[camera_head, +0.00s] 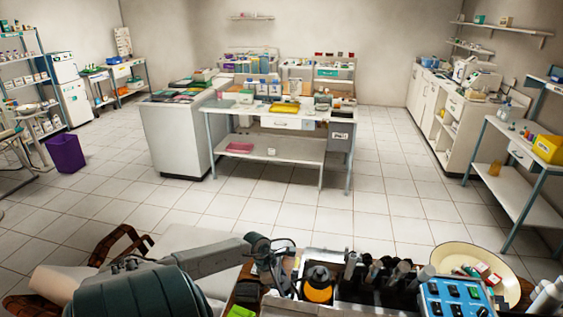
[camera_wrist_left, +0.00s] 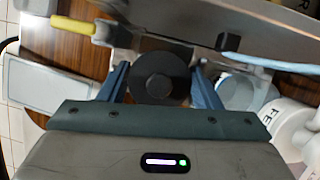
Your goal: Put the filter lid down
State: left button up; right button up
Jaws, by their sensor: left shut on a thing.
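The filter lid (camera_wrist_left: 158,75) is a round black disc with a raised centre, seen in the left wrist view. My left gripper (camera_wrist_left: 160,85) is shut on it, with one blue-grey finger on each side. In the head view my left gripper (camera_head: 272,262) is over the left part of the cluttered near worktop, and the lid is too small and dark there to tell apart. How high the lid is above the surface, or whether it touches it, I cannot tell. My right gripper is not in view.
In the head view an orange and black jar (camera_head: 318,288) stands just right of the gripper. Dark-handled tools, a blue switch box (camera_head: 455,298) and a cream bowl (camera_head: 470,262) are farther right. The wrist view shows a yellow-handled tool (camera_wrist_left: 72,25), a grey box (camera_wrist_left: 45,88) and a white bottle (camera_wrist_left: 290,125).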

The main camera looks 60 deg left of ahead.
pick_arm(q)
jog(key=shift+f, duration=0.25)
notch_tip(320, 180, down, 3)
jog(key=shift+f+p, duration=0.15)
jog(key=shift+p, duration=0.45)
jog(key=shift+f, duration=0.3)
jog(key=shift+f, duration=0.15)
jog(key=o, duration=1)
jog(key=shift+c, duration=0.2)
